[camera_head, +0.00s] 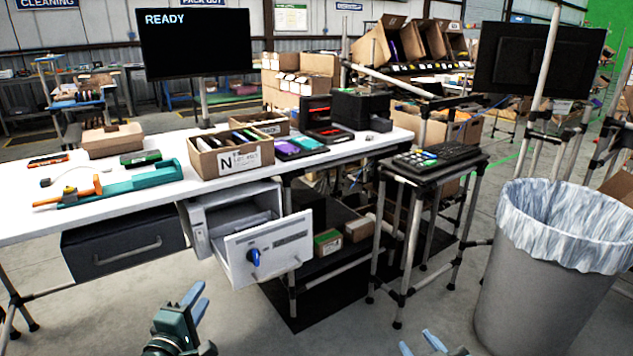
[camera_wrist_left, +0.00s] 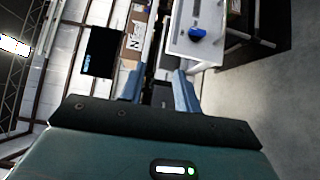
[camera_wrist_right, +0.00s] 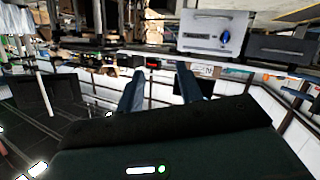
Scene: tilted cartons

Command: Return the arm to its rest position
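My left gripper (camera_head: 201,293) is low at the bottom of the head view, in front of the workbench and apart from it. In the left wrist view its two blue fingers (camera_wrist_left: 157,76) stand apart with nothing held between them. My right gripper (camera_head: 419,342) shows only its fingertips at the bottom edge of the head view, left of the bin. In the right wrist view its fingers (camera_wrist_right: 160,72) are also apart and empty. Most of both arms is out of view.
The white workbench (camera_head: 100,216) carries a carton (camera_head: 232,160) marked N and tools. Below it a white drawer (camera_head: 268,250) with a blue knob stands pulled out. A small stand (camera_head: 437,177) holds a keyboard. A lined grey bin (camera_head: 540,300) stands right. Floor near my grippers looks clear.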

